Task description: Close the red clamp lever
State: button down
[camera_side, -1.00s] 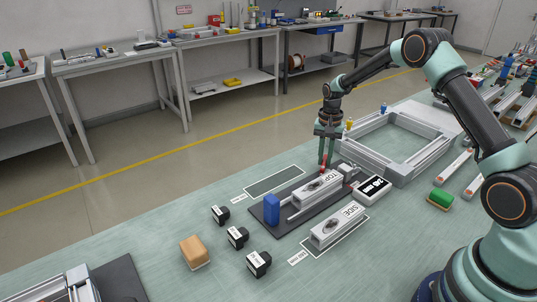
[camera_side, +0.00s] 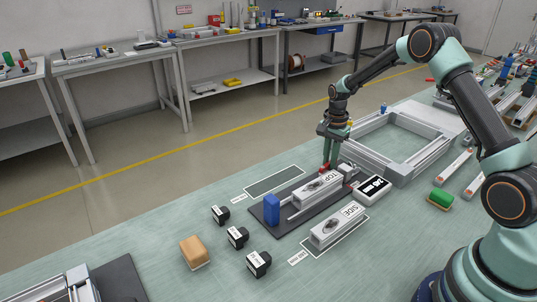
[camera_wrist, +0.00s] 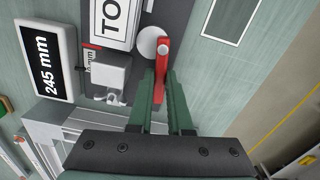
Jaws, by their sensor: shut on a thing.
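The red clamp lever (camera_wrist: 162,62) shows in the wrist view, running lengthwise between the two green fingers of my gripper (camera_wrist: 164,98), which is shut on it. A pale round part (camera_wrist: 149,42) sits beside the lever's far end. In the side view my gripper (camera_side: 330,164) points down at the back right end of the fixture on the dark plate (camera_side: 290,224). Only a little red of the lever (camera_side: 324,168) shows there at the fingertips. The grey block marked TOP (camera_side: 317,190) lies in the fixture, just in front of the fingers.
A blue block (camera_side: 271,209) stands at the plate's left end. A display reading 245 mm (camera_wrist: 46,62) lies beside the fixture. A block marked SIDE (camera_side: 338,226) is in front. An aluminium frame (camera_side: 399,171) stands close behind right. Several black parts and a tan block (camera_side: 194,251) lie left.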

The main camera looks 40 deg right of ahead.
jog(key=c, duration=0.8)
grip_release()
jog(key=shift+c, duration=0.2)
notch_tip(320, 180, up, 12)
jog(key=shift+r, duration=0.1)
